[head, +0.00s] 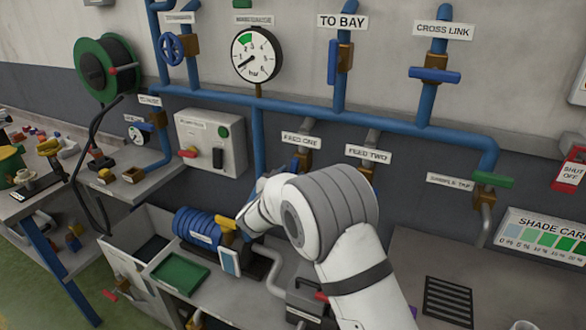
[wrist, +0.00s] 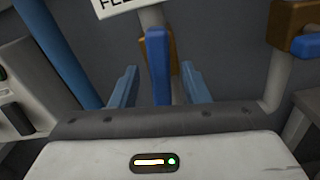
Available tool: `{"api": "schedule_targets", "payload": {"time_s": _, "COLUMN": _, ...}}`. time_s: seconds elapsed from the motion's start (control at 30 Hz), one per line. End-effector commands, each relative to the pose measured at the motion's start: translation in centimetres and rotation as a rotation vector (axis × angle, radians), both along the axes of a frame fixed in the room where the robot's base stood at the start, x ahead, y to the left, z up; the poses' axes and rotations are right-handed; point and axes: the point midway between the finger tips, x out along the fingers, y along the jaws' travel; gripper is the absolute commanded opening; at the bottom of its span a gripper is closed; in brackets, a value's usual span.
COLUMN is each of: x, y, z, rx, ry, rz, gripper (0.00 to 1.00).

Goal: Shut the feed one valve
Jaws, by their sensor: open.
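The feed one valve has a brass body (wrist: 172,48) and a blue lever (wrist: 158,66) on a pale pipe. The lever looks upright, roughly in line with its pipe. In the head view its brass body (head: 304,159) shows under the FEED ONE label (head: 300,140), partly behind my arm. My gripper (wrist: 157,86) is open, with one blue finger on each side of the lever and a visible gap at both sides. I cannot tell how deep the lever sits between the fingers. In the head view my arm hides most of the gripper.
The feed two valve (wrist: 294,18) is close on the right, its blue handle lying across. A thick blue pipe (wrist: 62,55) runs on the left.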

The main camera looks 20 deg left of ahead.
Motion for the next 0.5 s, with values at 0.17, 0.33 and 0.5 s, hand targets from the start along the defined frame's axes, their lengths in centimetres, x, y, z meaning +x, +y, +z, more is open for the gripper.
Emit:
{"api": "schedule_targets", "payload": {"time_s": 0.17, "x": 1.9, "y": -0.2, "z": 0.1, "rx": 0.001, "ry": 0.001, "rz": -0.001, "gripper": 0.42}}
{"api": "schedule_targets", "payload": {"time_s": 0.33, "x": 2.3, "y": -0.2, "z": 0.0, "rx": 0.001, "ry": 0.001, "rz": 0.0, "gripper": 0.42}}
{"api": "schedule_targets", "payload": {"time_s": 0.5, "x": 2.2, "y": -0.1, "z": 0.0, "rx": 0.001, "ry": 0.001, "rz": 0.0, "gripper": 0.41}}
